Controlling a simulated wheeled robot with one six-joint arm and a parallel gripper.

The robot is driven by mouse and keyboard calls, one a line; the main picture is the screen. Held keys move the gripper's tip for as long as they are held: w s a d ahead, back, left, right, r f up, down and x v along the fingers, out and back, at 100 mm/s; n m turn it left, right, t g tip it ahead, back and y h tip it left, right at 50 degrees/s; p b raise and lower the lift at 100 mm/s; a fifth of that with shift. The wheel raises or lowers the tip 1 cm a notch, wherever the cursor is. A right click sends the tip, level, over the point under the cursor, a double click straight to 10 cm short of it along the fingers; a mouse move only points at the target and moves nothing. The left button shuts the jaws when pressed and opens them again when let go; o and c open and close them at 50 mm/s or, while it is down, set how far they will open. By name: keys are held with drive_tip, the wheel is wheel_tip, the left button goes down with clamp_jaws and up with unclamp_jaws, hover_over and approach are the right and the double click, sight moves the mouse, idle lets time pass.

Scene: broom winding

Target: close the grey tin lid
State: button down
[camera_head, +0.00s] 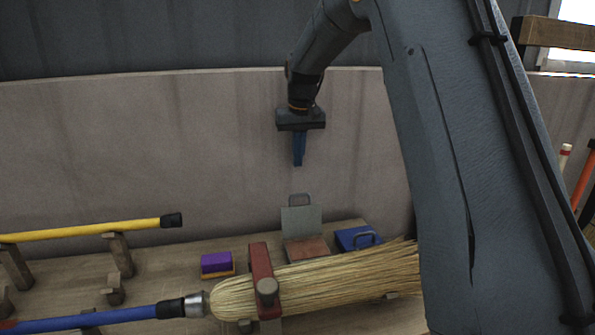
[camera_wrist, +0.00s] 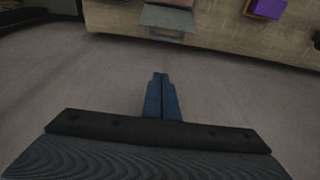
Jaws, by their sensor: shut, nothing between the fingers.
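The grey tin lid (camera_head: 301,221) stands open and upright at the back of the workbench, with a loop handle at its top edge. The tin (camera_head: 306,249), with a reddish-brown inside, is in front of it, partly hidden by the broom. My gripper (camera_head: 298,164) points down with its blue fingers shut and empty. It hangs above the lid, apart from it. In the wrist view, the lid (camera_wrist: 166,17) shows at the top centre, beyond my shut fingertips (camera_wrist: 160,74).
A straw broom head (camera_head: 340,283) lies across the bench in a red clamp (camera_head: 262,275). A blue tin (camera_head: 352,238) with a handle is right of the grey one. A purple and yellow block (camera_head: 216,264) sits left. A pale wall (camera_head: 200,140) rises behind.

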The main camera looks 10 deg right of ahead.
sight(297, 180)
drive_tip(key=p+x, duration=0.2)
drive_tip(key=x, duration=0.7)
drive_tip(key=shift+s, duration=0.1)
drive_tip(key=s, duration=0.1)
drive_tip(key=s+p, duration=0.1)
drive_tip(key=s, duration=0.1)
drive_tip(key=shift+s+r, duration=0.1)
drive_tip(key=shift+r, duration=0.3)
drive_tip(key=shift+s, duration=0.4)
drive_tip(key=shift+s+d, duration=0.1)
